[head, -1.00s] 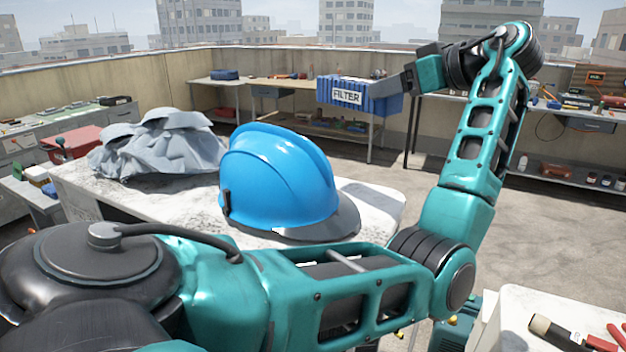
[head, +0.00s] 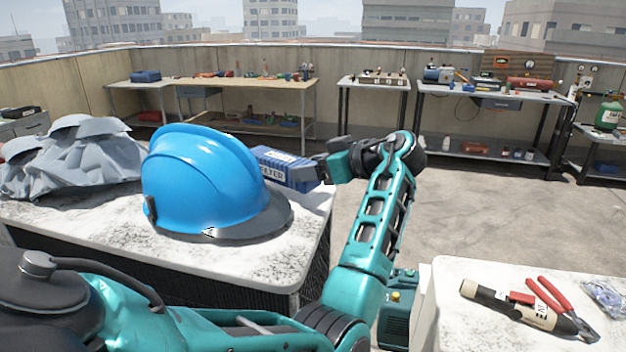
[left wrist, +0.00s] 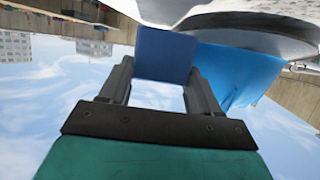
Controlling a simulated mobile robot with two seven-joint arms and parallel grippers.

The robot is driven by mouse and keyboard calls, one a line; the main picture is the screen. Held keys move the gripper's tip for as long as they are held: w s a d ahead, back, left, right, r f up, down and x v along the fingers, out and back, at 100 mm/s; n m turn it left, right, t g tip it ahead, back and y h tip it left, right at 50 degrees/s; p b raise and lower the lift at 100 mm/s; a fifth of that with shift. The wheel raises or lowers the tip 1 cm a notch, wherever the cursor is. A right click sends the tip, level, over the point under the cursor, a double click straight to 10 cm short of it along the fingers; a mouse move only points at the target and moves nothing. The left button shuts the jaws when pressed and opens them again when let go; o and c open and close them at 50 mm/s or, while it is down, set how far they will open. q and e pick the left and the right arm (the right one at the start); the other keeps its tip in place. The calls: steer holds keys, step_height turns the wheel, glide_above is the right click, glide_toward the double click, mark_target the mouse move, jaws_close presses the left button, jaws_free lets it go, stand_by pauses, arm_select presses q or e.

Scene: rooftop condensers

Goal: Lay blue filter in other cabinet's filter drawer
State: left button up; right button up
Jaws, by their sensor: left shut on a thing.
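The blue filter (head: 275,171), with a white label, is in the head view just right of the helmet, which hides its left part. My left gripper (head: 318,168) is shut on its right end and holds it up beside the near cabinet's top. In the left wrist view the filter (left wrist: 163,55) sits between the two fingers (left wrist: 160,88). One white-topped cabinet (head: 240,262) with a dark slatted side stands at left. Another white top (head: 450,325) shows at lower right. No filter drawer can be seen. My right gripper is not in view.
A blue hard hat (head: 200,180) and a grey crumpled cloth (head: 75,165) lie on the left cabinet. Workbenches (head: 240,84) line the parapet. Open floor (head: 480,215) lies between.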

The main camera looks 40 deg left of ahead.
arm_select(q)
step_height(320, 180, down, 3)
steer(key=shift+r, duration=0.1)
steer(key=o, duration=1.1)
steer(key=shift+c, duration=0.2)
steer(key=shift+d, duration=0.1)
